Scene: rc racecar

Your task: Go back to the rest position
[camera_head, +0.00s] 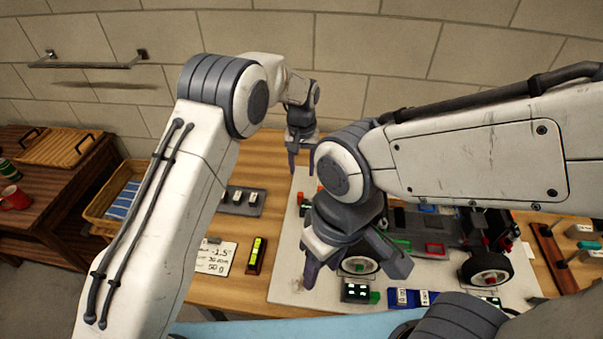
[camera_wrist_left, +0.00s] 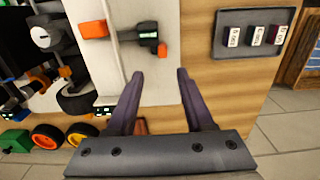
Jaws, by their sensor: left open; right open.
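My left gripper (camera_head: 301,158) is raised above the far edge of the workbench in the head view. Its fingers are apart and empty in the left wrist view (camera_wrist_left: 158,88). My right gripper (camera_head: 345,268) is lower and nearer, over the white mat beside the car's near wheel. Its fingers are spread and I see nothing between them. The racecar (camera_head: 432,228) stands on the white mat (camera_head: 285,270), partly hidden behind my right arm. Part of the car (camera_wrist_left: 52,50) also shows at the left of the left wrist view.
A grey tray (camera_head: 242,203) holds several small blocks. A note card (camera_head: 215,257) and a yellow-green level (camera_head: 256,256) lie left of the mat. A basket (camera_head: 103,207) stands left. Bare wood surrounds the tray.

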